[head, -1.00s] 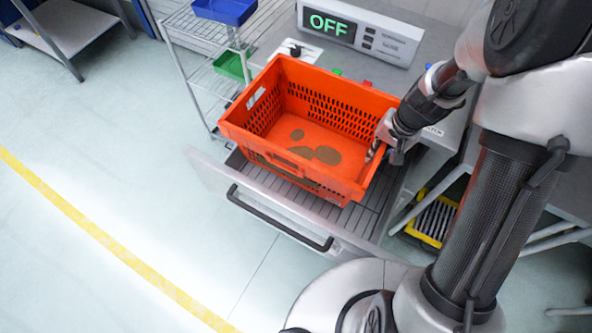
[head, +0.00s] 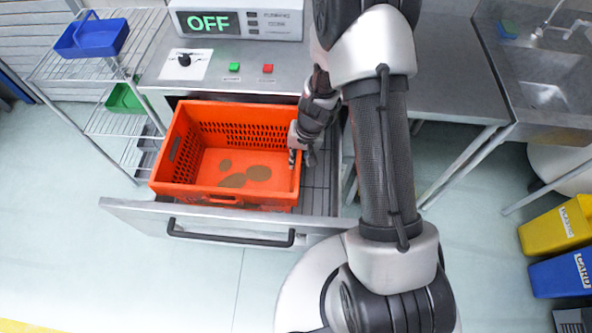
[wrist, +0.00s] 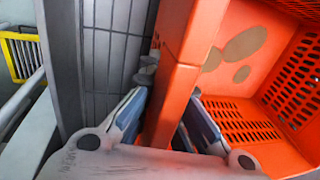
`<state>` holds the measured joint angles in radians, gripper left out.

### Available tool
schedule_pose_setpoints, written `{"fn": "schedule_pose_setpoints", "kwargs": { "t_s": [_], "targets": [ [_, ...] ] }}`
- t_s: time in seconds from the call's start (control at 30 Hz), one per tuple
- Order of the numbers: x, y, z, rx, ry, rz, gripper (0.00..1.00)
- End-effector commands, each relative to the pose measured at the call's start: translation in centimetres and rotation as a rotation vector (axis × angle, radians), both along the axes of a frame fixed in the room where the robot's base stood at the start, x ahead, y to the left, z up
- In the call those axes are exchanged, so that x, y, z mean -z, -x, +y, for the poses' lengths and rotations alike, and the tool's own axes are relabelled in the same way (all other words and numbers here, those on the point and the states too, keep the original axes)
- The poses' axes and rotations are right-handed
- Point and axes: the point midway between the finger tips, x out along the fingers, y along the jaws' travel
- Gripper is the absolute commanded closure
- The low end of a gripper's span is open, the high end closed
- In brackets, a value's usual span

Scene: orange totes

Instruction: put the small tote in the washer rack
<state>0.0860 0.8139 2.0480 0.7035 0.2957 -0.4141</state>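The small tote (head: 222,196) is orange, with slotted walls and brown stains on its floor. It is upright and empty in the pulled-out drawer with the grey washer rack (head: 318,188). Whether its base rests fully on the rack is hidden. My gripper (head: 297,152) is at the tote's right wall. In the wrist view my gripper (wrist: 166,105) has one finger outside the wall and one inside, both close against it, and looks shut on it. The fingertips' contact is partly hidden.
The drawer front (head: 200,222) has a black handle. Above is a control panel reading OFF (head: 235,22), with a green and a red button. A wire shelf (head: 100,65) with a blue basket (head: 92,36) stands left. Yellow (head: 556,225) and blue bins (head: 562,275) stand right.

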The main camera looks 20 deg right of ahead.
Motion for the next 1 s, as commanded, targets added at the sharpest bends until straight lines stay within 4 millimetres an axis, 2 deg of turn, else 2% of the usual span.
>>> {"fn": "schedule_pose_setpoints", "kwargs": {
  "t_s": [0.03, 0.2, 0.4, 0.5, 0.97, 1.0],
  "targets": [
    [0.7, -0.1, 0.0, 0.000, -0.002, -0.002, 1.00],
    [1.5, -0.1, 0.0, 0.000, -0.001, -0.003, 1.00],
    [4.5, 0.0, 0.0, 0.000, -0.002, -0.001, 1.00],
    [5.3, -0.1, 0.0, 0.000, -0.002, -0.001, 1.00],
    [5.7, -0.1, 0.0, -0.001, -0.001, -0.002, 1.00],
    [5.7, 0.0, 0.0, -0.001, 0.000, 0.000, 0.94]
  ]
}}
